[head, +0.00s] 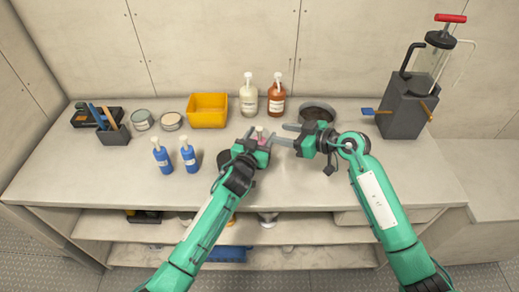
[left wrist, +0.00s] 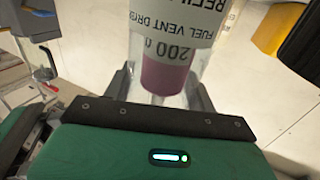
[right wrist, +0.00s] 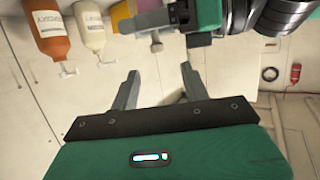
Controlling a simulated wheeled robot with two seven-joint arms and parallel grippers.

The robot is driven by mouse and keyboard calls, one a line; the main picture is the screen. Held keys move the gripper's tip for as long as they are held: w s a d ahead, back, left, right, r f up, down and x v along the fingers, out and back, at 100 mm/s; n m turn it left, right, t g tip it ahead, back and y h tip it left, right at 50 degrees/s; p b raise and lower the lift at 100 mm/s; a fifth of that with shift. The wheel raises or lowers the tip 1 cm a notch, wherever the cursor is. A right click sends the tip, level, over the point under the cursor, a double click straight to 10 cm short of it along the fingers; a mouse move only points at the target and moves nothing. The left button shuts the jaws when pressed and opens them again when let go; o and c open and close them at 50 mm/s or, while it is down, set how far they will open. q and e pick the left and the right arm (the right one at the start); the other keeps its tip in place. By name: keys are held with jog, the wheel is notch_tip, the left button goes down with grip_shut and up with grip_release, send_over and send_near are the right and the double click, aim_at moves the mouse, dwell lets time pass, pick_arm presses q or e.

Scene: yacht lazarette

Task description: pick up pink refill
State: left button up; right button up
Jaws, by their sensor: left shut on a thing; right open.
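The pink refill (left wrist: 165,72) is a clear cylinder with a white label reading "FUEL VENT DRYER" and pink contents. It fills the top middle of the left wrist view, between the fingers of my left gripper (left wrist: 160,88), which is shut on it. In the head view the refill (head: 260,139) is small and partly hidden by my left gripper (head: 264,146). I cannot tell whether it touches the bench. My right gripper (head: 286,135) is open and empty, close to the right of the refill. Its spread fingers (right wrist: 160,85) show in the right wrist view.
On the bench (head: 75,175) stand two blue bottles (head: 188,158), a yellow bin (head: 208,111), a cream bottle (head: 249,100), an orange bottle (head: 276,101) and a dark bowl (head: 318,112). A grey box with a clear canister (head: 430,62) stands right. The bench's front left is clear.

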aim_at(255, 137)
jog(key=x, duration=1.1)
jog(key=shift+w+a+f, duration=0.15)
jog(key=shift+w, duration=0.15)
grip_shut()
